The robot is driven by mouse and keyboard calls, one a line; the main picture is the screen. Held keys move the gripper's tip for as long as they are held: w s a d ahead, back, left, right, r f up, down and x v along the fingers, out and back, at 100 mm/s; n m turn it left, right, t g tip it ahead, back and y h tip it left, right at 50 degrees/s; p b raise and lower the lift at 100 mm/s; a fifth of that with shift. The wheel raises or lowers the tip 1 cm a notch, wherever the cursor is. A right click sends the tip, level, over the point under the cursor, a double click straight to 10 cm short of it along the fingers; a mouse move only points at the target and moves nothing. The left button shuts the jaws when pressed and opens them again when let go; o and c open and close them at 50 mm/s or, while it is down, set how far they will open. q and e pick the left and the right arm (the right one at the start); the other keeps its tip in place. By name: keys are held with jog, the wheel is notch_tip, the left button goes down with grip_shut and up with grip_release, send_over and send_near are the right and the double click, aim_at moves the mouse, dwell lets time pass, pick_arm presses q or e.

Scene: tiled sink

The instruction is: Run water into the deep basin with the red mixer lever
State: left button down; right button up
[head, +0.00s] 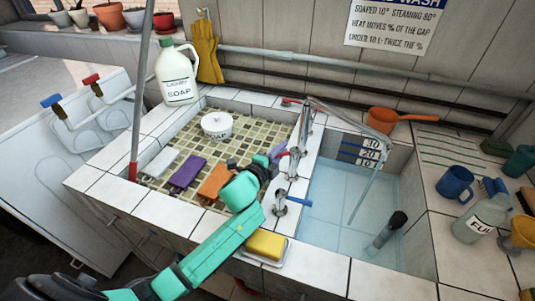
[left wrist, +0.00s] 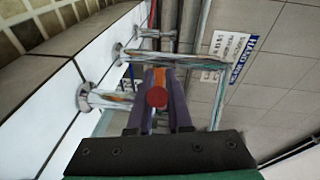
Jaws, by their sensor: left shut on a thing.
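The chrome mixer (head: 292,165) stands on the tiled divider between the shallow and deep basins. Its spout (head: 345,122) reaches over the deep basin (head: 325,205), which looks pale blue with depth marks on its back wall. A thin grey line drops from the spout into the basin; I cannot tell if it is pipe or water. The blue lever (head: 300,201) points right. My left gripper (head: 279,152) is at the mixer. In the left wrist view its purple fingers are shut on the red lever (left wrist: 157,97), whose round red end shows between them. My right gripper is out of view.
The shallow basin holds cloths and a white tub (head: 217,125). A soap jug (head: 176,75) stands behind it. A yellow sponge (head: 265,245) lies at the front of the divider. An orange ladle (head: 385,120), blue mug (head: 455,183) and another jug (head: 482,215) are right.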

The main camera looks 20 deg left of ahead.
pick_arm(q)
jog(key=shift+s+n+y+b, duration=0.25)
jog(key=shift+n+y+b, duration=0.4)
jog(key=shift+y, duration=0.35)
jog(key=c, duration=0.8)
grip_release()
jog(key=shift+c, duration=0.2)
jog(key=b+v, duration=0.1)
jog(key=v, duration=1.3)
jog(key=shift+s+f, duration=0.2)
jog(key=shift+s, duration=0.1)
